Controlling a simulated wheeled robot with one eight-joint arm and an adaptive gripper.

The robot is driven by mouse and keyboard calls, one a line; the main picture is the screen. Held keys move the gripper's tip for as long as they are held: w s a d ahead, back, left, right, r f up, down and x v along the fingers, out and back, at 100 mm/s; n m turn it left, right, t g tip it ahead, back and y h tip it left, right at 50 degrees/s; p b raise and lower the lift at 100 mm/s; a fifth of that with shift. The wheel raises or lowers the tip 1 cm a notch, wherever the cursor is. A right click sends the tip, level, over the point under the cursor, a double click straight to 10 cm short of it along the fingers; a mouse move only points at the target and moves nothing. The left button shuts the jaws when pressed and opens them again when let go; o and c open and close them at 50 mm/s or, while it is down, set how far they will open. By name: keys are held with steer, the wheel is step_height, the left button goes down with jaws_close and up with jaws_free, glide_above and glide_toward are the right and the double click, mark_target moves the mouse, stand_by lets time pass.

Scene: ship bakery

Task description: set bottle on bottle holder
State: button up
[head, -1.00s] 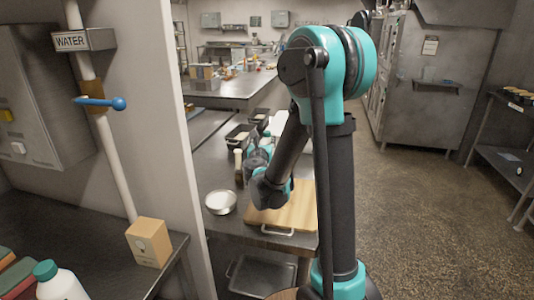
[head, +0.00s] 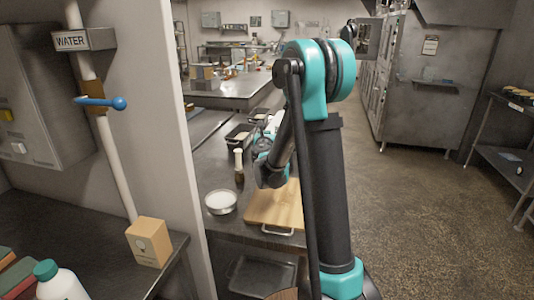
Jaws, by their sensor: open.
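A small bottle (head: 239,168) with a pale top and dark body stands upright on the steel counter, left of my arm's end. A white bottle with a teal cap (head: 60,283) stands on the near-left counter. I cannot tell which bottle the task means. My gripper (head: 262,147) is open over the far part of the counter, a little right of the small bottle. My own arm hides much of it, and its fingertips are not clear. I cannot make out a bottle holder.
A round white bowl (head: 221,201) and a wooden cutting board (head: 275,205) lie on the steel counter. Dark pans (head: 240,133) sit farther back. A wall edge (head: 183,150) stands left of the counter. A cardboard box (head: 149,242) is at near left. The floor at right is clear.

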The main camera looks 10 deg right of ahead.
jaws_close()
steer(key=shift+r, duration=0.15)
stand_by(0.6)
